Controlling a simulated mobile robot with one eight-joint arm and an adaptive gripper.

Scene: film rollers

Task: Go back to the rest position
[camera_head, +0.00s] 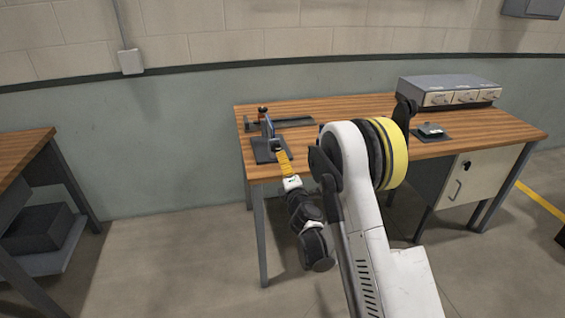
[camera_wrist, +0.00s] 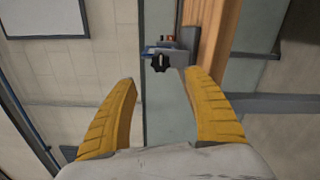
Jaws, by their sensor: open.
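My gripper (camera_wrist: 161,78) is open, with its two yellow fingers spread apart and nothing between them in the wrist view. In the head view my gripper (camera_head: 281,156) is at the front left corner of the wooden workbench (camera_head: 350,108). A grey fixture (camera_head: 264,150) with an upright part and a dark knob on top stands on that corner, close to the fingertips; the head view does not show whether they touch it. In the wrist view the fixture (camera_wrist: 180,55), with a black star knob, lies beyond the fingertips, apart from them.
A grey box with several drawers (camera_head: 450,92) stands at the bench's back right. A cabinet (camera_head: 478,178) hangs under the bench. Another table (camera_head: 22,150) stands at left, with clear floor (camera_head: 165,245) between.

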